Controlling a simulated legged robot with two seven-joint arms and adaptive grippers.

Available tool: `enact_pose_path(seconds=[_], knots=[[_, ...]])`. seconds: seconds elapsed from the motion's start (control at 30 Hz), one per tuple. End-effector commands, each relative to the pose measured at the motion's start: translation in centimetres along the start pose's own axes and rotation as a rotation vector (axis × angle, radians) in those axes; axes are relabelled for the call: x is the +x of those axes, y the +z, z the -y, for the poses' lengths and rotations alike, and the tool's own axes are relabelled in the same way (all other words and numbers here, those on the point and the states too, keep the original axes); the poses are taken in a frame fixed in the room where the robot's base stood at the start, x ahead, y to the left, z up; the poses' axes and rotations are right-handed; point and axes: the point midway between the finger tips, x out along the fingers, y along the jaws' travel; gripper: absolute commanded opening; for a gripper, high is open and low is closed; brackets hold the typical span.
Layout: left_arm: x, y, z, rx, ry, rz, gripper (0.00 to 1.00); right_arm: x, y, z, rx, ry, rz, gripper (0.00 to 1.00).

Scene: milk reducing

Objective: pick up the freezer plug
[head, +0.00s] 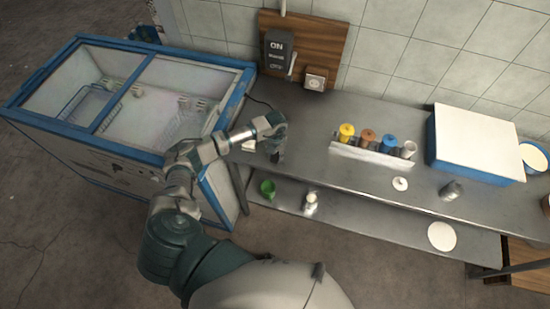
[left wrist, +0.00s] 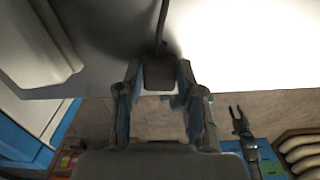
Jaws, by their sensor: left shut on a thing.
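The freezer plug (left wrist: 159,76) is a dark grey block with a thin cable running up from it in the left wrist view. My left gripper (left wrist: 160,92) is shut on it, one finger on each side. In the head view my left gripper (head: 276,146) is over the left end of the metal table, and the plug is hard to make out there. In the left wrist view a dark forked gripper (left wrist: 237,115), seemingly my right one, stands at the right with its fingers apart and nothing between them.
The blue-framed freezer (head: 150,66) stands left of the metal table (head: 315,118). A socket (head: 316,79) and an ON/OFF switch (head: 278,48) are on a wooden wall board. A rack of colored bottles (head: 370,155) and a blue-white box (head: 474,145) stand farther right.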

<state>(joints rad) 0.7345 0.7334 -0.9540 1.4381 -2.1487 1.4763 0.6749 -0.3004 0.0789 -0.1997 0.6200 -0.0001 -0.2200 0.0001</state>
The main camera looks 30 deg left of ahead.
Motion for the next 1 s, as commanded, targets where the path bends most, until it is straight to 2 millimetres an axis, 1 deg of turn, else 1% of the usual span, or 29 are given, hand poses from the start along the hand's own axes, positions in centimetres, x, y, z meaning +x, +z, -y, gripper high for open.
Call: enact_pose_path(seconds=[0.23, 0.37, 0.47, 0.6, 0.77, 0.93, 0.97, 1.0], knots=[[0.0, 0.0, -0.1, -0.001, 0.004, -0.001, 0.01, 0.0, 0.0, 0.0, 0.000, 0.000, 0.000, 0.40], [-0.5, 0.0, -0.1, 0.000, 0.004, 0.000, 0.01, 0.2, 0.0, 0.0, -0.001, 0.000, 0.000, 0.40], [-1.5, 0.1, -0.2, 0.000, 0.003, 0.002, 0.01, 0.5, 0.1, 0.0, 0.000, 0.000, 0.000, 0.40], [-3.5, 0.1, -0.1, 0.000, 0.003, 0.003, 0.01, 1.1, 0.1, 0.0, -0.001, 0.000, 0.001, 0.40], [-3.7, -3.0, 1.6, 0.005, 0.003, -0.001, 0.01, 1.5, 0.2, 0.0, -0.001, 0.000, 0.001, 0.40], [-4.0, -7.0, 4.0, 0.009, 0.000, -0.001, 0.02, 2.3, 0.3, 0.0, -0.001, 0.001, 0.002, 0.40], [-4.1, -7.8, 4.5, 0.009, -0.001, -0.003, 0.00, 2.4, 0.3, -0.1, -0.001, 0.001, 0.002, 0.40], [-4.1, -8.8, 5.1, 0.010, -0.001, -0.005, 0.00, 2.6, 0.4, -0.2, -0.002, 0.002, 0.002, 0.40]])
